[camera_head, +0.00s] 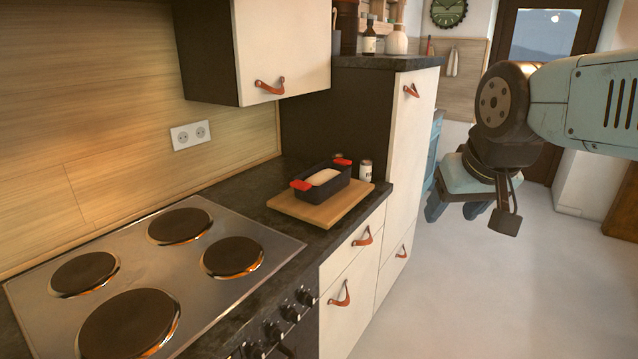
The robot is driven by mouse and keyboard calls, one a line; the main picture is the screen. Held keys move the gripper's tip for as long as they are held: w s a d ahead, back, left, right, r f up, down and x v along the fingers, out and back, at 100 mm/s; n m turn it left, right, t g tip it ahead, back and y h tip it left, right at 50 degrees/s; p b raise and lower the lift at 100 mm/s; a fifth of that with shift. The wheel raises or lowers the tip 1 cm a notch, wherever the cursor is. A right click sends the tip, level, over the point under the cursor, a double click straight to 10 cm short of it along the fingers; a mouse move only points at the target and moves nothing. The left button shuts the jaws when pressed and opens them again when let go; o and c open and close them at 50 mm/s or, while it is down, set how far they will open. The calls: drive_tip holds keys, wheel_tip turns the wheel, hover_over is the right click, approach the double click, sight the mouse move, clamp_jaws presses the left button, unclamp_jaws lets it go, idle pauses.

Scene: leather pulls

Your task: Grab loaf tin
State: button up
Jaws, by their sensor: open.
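The loaf tin (328,192) is dark, with red grips at both ends and pale dough or bread inside. It sits upright on a wooden board (327,214) on the dark counter, past the stove. My gripper (462,212) hangs in the air over the floor, to the right of the tin and clear of the counter. Its fingers point down and are apart, with nothing between them. No part of the tin is hidden by my arm.
A small white-lidded jar (365,171) stands close behind the tin. A stove (160,262) with several hotplates lies to the left. A wall cabinet (282,45) hangs above the counter, and a tall cabinet (408,150) stands behind. The floor (500,290) at right is clear.

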drive_tip(key=shift+o, duration=0.9)
drive_tip(key=shift+t+h, duration=0.4)
drive_tip(key=shift+t, duration=0.1)
drive_tip(key=w, duration=0.1)
drive_tip(key=w+d, duration=0.1)
drive_tip(key=w, duration=0.1)
drive_tip(key=w+d, duration=0.1)
drive_tip(key=w, duration=0.1)
drive_tip(key=shift+d+r, duration=0.25)
drive_tip(key=shift+r, duration=0.05)
drive_tip(key=w+a+n+t, duration=0.2)
drive_tip(key=w+n+t, duration=0.15)
drive_tip(key=w, duration=1.65)
drive_tip(key=n+g+y, duration=0.2)
drive_tip(key=n+y, duration=0.5)
drive_tip(key=y, duration=0.4)
approach(303, 184)
drive_tip(key=shift+m, duration=0.25)
drive_tip(key=x, duration=0.6)
drive_tip(key=shift+w+d+f, duration=0.15)
drive_tip(key=shift+w+d, duration=0.2)
drive_tip(key=shift+w, duration=0.05)
drive_tip(key=shift+s+a+x, duration=0.1)
drive_tip(key=shift+a+x, duration=0.05)
drive_tip(key=shift+x, duration=1.15)
drive_tip(key=shift+s+a+x, duration=0.15)
drive_tip(key=shift+x, duration=1.1)
